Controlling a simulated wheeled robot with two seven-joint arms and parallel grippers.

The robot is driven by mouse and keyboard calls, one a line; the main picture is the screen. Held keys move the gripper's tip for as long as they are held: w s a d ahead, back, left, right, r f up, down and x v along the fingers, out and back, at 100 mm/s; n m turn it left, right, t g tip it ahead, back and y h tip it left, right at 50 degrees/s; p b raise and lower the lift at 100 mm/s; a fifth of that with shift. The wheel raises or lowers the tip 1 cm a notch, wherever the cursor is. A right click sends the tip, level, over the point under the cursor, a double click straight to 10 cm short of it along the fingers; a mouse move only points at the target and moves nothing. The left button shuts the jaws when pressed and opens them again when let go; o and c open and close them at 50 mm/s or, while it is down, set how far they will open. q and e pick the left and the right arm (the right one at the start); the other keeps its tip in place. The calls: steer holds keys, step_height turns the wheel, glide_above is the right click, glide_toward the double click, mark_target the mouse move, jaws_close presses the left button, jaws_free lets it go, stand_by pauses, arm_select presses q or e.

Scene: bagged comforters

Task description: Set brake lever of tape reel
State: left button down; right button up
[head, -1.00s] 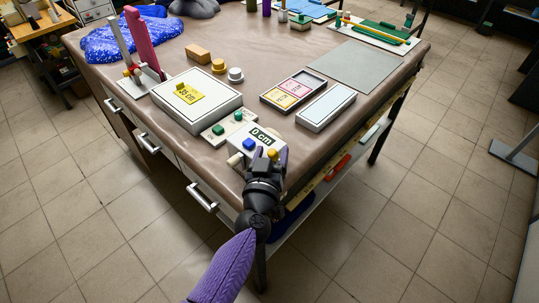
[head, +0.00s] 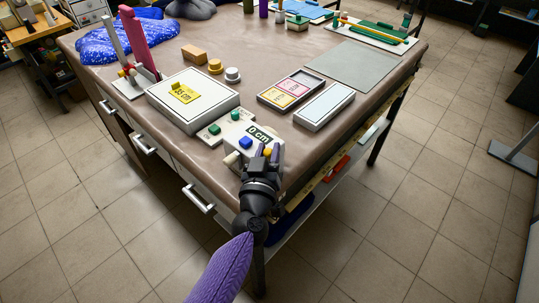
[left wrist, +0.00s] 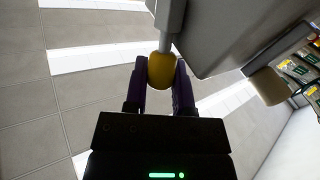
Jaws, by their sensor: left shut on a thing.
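The tape reel (head: 268,146) is a white box with a "0 cm" display and a blue button (head: 245,143), at the table's near corner. A yellow knob (left wrist: 161,70) sits on the end of a grey lever rod (left wrist: 165,44) that comes from the box. My left gripper (head: 268,152) is shut on the yellow knob, with one purple finger on each side of it in the left wrist view (left wrist: 161,74). A cream knob (left wrist: 268,87) sticks out of the box to the right of the lever there. My right gripper is not in view.
A white box with a "35 cm" yellow tag (head: 184,93) and a strip with green buttons (head: 214,129) stand beside the reel. A tray of cards (head: 265,101) and a pale box (head: 324,107) lie to the right. The table's front edge runs close by.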

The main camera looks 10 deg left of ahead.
arm_select(q)
steer(key=shift+c, duration=2.2)
jaws_free()
steer(key=shift+s, duration=0.15)
steer(key=s+f, duration=0.1)
steer(key=s, duration=0.8)
steer(key=shift+s+a+p, duration=0.35)
steer(key=shift+a+p, duration=0.05)
steer(key=shift+f, duration=0.1)
